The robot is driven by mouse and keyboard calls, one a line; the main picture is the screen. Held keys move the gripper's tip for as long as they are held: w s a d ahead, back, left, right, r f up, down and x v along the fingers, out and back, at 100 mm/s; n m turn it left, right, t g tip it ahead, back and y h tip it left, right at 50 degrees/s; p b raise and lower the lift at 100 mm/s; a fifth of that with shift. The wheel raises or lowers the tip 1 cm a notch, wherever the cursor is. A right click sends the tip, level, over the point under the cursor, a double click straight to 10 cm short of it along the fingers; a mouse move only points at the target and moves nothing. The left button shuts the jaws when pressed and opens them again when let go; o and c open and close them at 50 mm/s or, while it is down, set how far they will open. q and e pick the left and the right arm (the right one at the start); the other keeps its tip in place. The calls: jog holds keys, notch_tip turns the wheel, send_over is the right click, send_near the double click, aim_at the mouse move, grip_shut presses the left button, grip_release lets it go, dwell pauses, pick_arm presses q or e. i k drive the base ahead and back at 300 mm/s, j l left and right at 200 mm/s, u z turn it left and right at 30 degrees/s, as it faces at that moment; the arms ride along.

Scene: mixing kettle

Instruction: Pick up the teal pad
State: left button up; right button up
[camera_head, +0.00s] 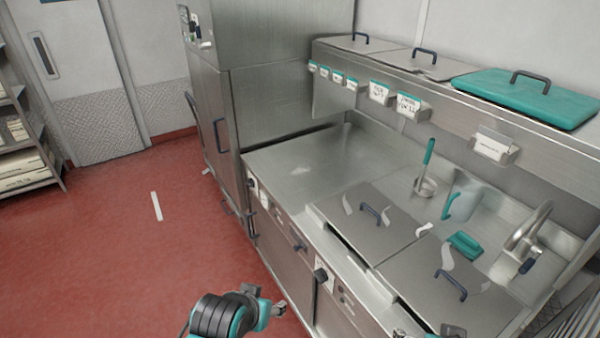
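The teal pad (465,244) is a small teal block. It lies on the steel worktop at the right, between the two kettle lids and the back ledge. My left gripper (266,299) is at the bottom centre, in front of the counter and far from the pad. Its fingertips are apart with nothing between them. My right gripper (428,333) only just shows at the bottom edge, below the pad and apart from it. Most of it is cut off, so its opening is unclear.
Steel lids with handles (366,221) (455,280) cover the kettle. A teal-handled ladle (427,170), a jug (463,195) and a curved metal tap (528,230) stand around the pad. A large teal lid (525,98) is on the shelf above. The left worktop (300,165) is clear.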

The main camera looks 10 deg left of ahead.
aim_at(471, 249)
jog(key=i+j+z, duration=0.25)
jog(key=i+j, duration=0.15)
jog(key=j, duration=0.2)
jog(key=i+j+z, duration=0.15)
jog(key=j, duration=0.2)
jog(key=i+j+z, duration=0.1)
jog(key=j, duration=0.25)
jog(key=i+j+z, duration=0.15)
jog(key=j, duration=0.25)
jog(key=i+j+z, duration=0.1)
jog(key=j, duration=0.25)
jog(key=i+j+z, duration=0.15)
jog(key=j, duration=0.25)
